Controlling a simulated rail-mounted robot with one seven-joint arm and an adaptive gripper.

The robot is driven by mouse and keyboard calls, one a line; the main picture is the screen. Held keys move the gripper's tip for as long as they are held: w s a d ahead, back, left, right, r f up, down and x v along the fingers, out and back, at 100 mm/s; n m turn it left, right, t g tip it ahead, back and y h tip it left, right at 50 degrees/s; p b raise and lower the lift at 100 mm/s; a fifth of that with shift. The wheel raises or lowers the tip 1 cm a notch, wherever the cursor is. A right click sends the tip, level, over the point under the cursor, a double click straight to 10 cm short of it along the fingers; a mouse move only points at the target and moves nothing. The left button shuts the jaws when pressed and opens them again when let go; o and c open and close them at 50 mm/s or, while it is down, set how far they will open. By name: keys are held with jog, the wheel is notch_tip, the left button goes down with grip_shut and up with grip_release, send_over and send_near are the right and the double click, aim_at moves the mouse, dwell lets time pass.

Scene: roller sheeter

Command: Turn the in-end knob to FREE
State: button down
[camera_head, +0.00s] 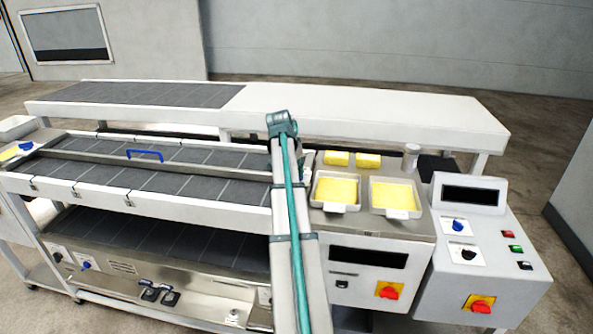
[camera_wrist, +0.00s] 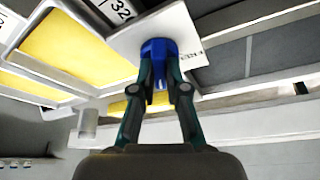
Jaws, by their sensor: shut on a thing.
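A blue knob (camera_wrist: 158,49) sits on a white label plate (camera_wrist: 126,42) in the wrist view. The word FREE (camera_wrist: 189,54) is printed on the plate to the right of the knob. My gripper (camera_wrist: 160,72) is shut on the knob, one finger on each side of its grip. The fingers partly cover the knob, so its exact pointing direction cannot be told. In the head view my arm hides the gripper and this knob.
The control box (camera_head: 470,255) has other knobs and buttons. Dark belt panels (camera_head: 165,185) and a blue handle (camera_head: 145,155) lie left of my arm.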

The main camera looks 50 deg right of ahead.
jog(key=n+t, duration=0.1)
jog(key=n, duration=0.2)
jog(key=shift+s+n, duration=0.1)
jog(key=shift+n, duration=0.3)
jog(key=n+t, duration=0.1)
jog(key=n, duration=0.2)
jog(key=shift+d+n+t+y, duration=0.1)
jog(key=shift+n+t+y, duration=0.2)
jog(key=shift+t, duration=0.1)
jog(key=n+t+y, duration=0.1)
jog(key=n, duration=0.3)
jog(key=shift+d, duration=0.1)
jog(key=shift+s+n+t+y, duration=0.1)
jog(key=shift+n+t+y, duration=0.35)
jog(key=shift+n, duration=0.95)
jog(key=shift+y, duration=0.25)
jog(key=c, duration=1.2)
grip_release()
jog(key=shift+g, duration=0.25)
jog(key=shift+r, duration=0.1)
